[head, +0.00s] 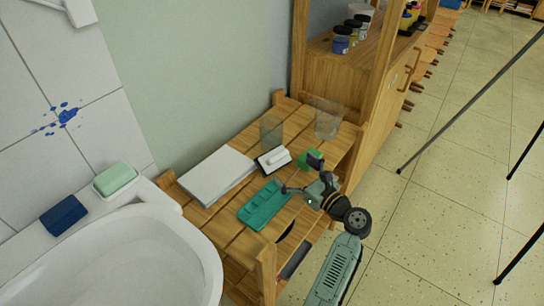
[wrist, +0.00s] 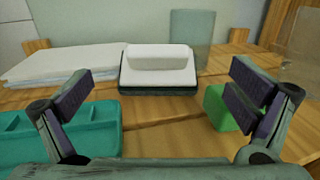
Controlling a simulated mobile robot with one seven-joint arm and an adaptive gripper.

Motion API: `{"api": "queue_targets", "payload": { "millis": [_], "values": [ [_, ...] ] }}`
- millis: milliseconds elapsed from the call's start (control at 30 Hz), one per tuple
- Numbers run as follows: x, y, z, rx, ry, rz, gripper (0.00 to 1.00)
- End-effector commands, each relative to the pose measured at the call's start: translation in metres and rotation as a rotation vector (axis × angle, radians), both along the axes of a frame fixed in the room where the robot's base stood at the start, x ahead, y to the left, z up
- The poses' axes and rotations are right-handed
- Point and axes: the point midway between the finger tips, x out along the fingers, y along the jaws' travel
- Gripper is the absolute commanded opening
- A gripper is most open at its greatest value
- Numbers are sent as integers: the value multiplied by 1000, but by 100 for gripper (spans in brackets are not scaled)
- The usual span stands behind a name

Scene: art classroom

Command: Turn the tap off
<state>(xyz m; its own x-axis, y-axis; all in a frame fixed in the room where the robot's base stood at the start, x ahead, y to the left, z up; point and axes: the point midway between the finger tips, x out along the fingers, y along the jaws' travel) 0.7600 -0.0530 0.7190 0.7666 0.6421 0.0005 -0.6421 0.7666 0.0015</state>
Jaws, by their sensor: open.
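No tap shows in either view. A white sink basin (head: 185,245) is at the lower left of the head view, cut off by the frame edge. My gripper (head: 302,176) is over the front right part of a slatted wooden shelf unit (head: 222,222), to the right of the sink. In the wrist view my gripper (wrist: 165,95) has its two fingers wide apart, with nothing held between them. A white-topped eraser (wrist: 160,68) lies beyond the fingers, and a green block (wrist: 219,108) is close by the right finger.
On the shelf are a teal tray (head: 255,212), white paper (head: 215,174) and clear containers (head: 327,120). Green soap (head: 115,178) and a dark blue sponge (head: 64,215) lie on the sink ledge. Thin black legs (head: 470,92) stand on the otherwise open floor at right.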

Motion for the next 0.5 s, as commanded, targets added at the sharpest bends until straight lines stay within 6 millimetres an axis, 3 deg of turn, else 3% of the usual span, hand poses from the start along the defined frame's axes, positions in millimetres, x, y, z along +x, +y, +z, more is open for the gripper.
{"api": "queue_targets", "payload": {
  "millis": [500],
  "values": [
    [46, 43, -2, -1, 1, 2, 100]
  ]
}}
